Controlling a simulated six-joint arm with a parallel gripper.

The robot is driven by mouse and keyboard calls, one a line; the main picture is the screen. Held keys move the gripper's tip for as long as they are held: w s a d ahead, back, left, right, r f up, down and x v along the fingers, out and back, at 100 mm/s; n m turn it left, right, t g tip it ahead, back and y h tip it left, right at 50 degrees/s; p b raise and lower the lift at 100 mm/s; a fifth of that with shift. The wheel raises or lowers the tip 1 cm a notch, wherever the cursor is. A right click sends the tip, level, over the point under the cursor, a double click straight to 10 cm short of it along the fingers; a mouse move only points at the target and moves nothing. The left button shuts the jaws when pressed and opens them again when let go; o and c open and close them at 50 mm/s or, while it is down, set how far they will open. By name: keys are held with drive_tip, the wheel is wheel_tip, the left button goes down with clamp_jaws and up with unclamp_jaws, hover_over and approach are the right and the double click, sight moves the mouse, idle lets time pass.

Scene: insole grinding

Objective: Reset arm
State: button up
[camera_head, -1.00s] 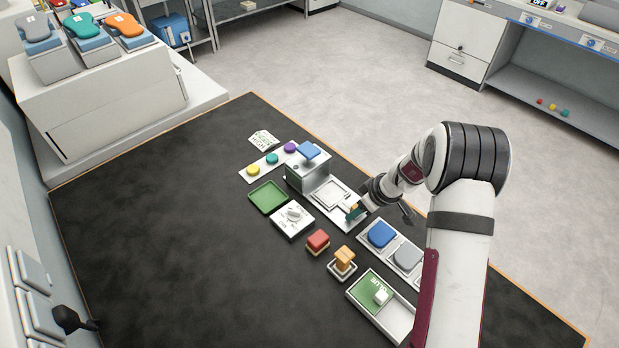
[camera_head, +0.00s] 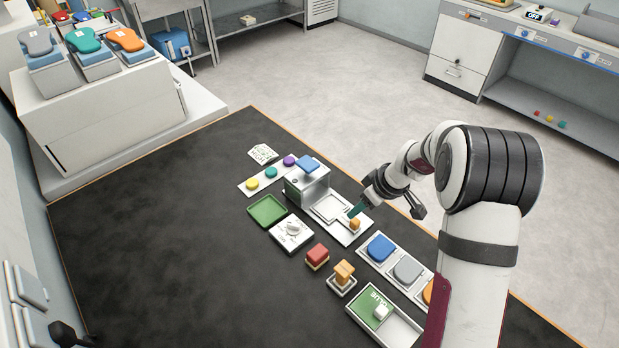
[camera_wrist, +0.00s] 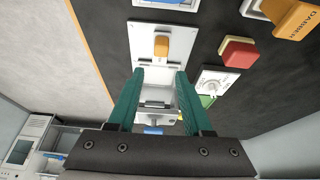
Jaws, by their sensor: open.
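My gripper (camera_head: 385,200) is raised above the right edge of the dark mat, close to a small machine (camera_head: 308,180) with a blue top. Its two green fingers (camera_wrist: 156,95) are apart in the wrist view, with nothing held between them. An orange-yellow knob (camera_head: 354,224) sits on the machine's light base plate just beyond the fingertips; it also shows in the wrist view (camera_wrist: 162,46). The fingers look clear of the knob.
A red block (camera_head: 317,254), a dial box (camera_head: 291,232), an orange dabber (camera_head: 343,274) and a green-and-white tray (camera_head: 369,303) lie nearby. A holder with blue (camera_head: 381,248) and grey (camera_head: 407,269) pads is at right. The mat's left side is clear.

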drive_tip(key=s+a+r+m+g, duration=0.1)
drive_tip(key=s+a+r+m, duration=0.25)
drive_tip(key=s+r, duration=0.65)
drive_tip(key=s+r+m+g, duration=0.1)
drive_tip(key=s+m, duration=0.4)
drive_tip(key=s, duration=0.7)
drive_tip(key=s+r+m+g+h, duration=0.1)
drive_tip(key=s+m, duration=0.5)
drive_tip(key=s, duration=0.7)
drive_tip(key=shift+s+d+r, duration=0.15)
drive_tip(key=shift+s+r, duration=0.1)
drive_tip(key=shift+r, duration=0.6)
